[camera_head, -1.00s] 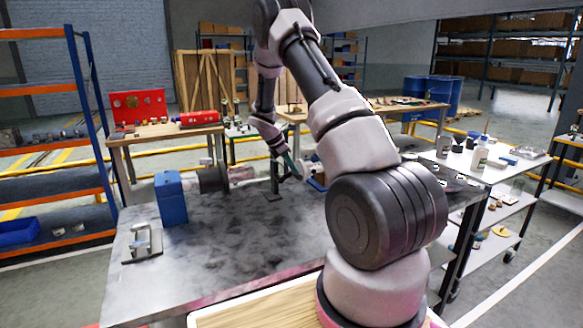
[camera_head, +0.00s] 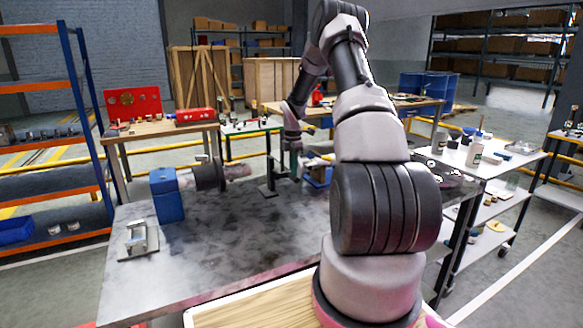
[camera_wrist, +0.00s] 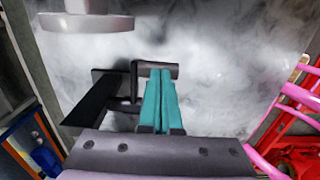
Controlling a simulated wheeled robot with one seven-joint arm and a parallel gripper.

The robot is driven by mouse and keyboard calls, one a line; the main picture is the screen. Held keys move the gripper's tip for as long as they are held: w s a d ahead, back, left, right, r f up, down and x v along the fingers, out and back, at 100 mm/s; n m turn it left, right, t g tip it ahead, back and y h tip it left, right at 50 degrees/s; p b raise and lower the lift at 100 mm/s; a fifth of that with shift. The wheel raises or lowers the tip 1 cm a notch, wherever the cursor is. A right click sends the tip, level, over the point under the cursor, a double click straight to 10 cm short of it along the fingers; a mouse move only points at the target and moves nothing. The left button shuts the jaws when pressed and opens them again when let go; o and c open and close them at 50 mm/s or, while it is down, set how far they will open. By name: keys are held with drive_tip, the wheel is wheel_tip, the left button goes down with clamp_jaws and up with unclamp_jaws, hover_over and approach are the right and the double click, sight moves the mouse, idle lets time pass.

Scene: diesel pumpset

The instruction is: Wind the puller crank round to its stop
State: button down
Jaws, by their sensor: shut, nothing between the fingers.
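The puller (camera_head: 271,172) is a dark upright on a small base, standing on the metal bench right of the blue block and the shaft. In the wrist view a dark post (camera_wrist: 95,100) and a thin bent rod with a grey bar (camera_wrist: 148,69) show, probably the crank. My gripper (camera_wrist: 161,76) has teal fingers held together with nothing between them. Its fingertips overlap the grey bar in the wrist view; I cannot tell whether they touch it. In the head view my gripper (camera_head: 294,168) points down, just right of the puller upright.
A small metal fixture (camera_head: 137,240) lies at the bench's front left. The bench's middle (camera_head: 235,235) is clear. A white cart (camera_head: 490,165) with bottles stands at the right.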

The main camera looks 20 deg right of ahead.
sight(295, 182)
drive_tip(key=f+y, duration=0.1)
drive_tip(key=d+y, duration=0.1)
drive_tip(key=shift+f+y, duration=0.95)
drive_tip(key=shift+y, duration=0.35)
drive_tip(key=shift+f+y, duration=0.2)
drive_tip(key=shift+y, duration=0.1)
drive_tip(key=shift+a+f, duration=0.25)
drive_tip(key=shift+f, duration=1.05)
drive_tip(key=shift+a+x, duration=0.25)
drive_tip(key=shift+x, duration=1.3)
drive_tip(key=shift+r, duration=0.15)
